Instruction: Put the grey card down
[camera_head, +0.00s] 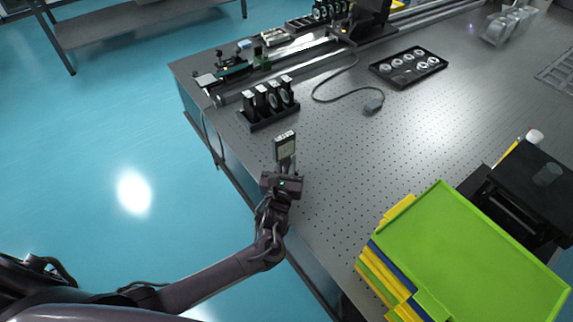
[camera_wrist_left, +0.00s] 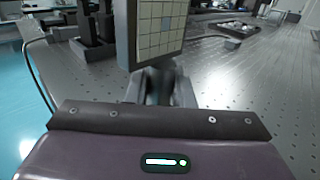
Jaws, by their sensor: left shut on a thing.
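The grey card (camera_head: 285,147) has a pale gridded face and is held upright above the near left part of the optical table (camera_head: 330,170). My left gripper (camera_head: 285,168) is shut on its lower end. In the left wrist view the card (camera_wrist_left: 158,30) stands in front of the gripper (camera_wrist_left: 158,82), and its top is cut off by the picture's edge. I cannot tell how far the card's lower edge is from the tabletop. My right gripper is not in view.
A black rack of mounted optics (camera_head: 268,104) stands beyond the card. A cable ends in a small grey block (camera_head: 373,105). A black tray of round parts (camera_head: 408,66) lies farther back. A green tray (camera_head: 460,255) on stacked yellow and blue ones fills the lower right. Perforated tabletop between is bare.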

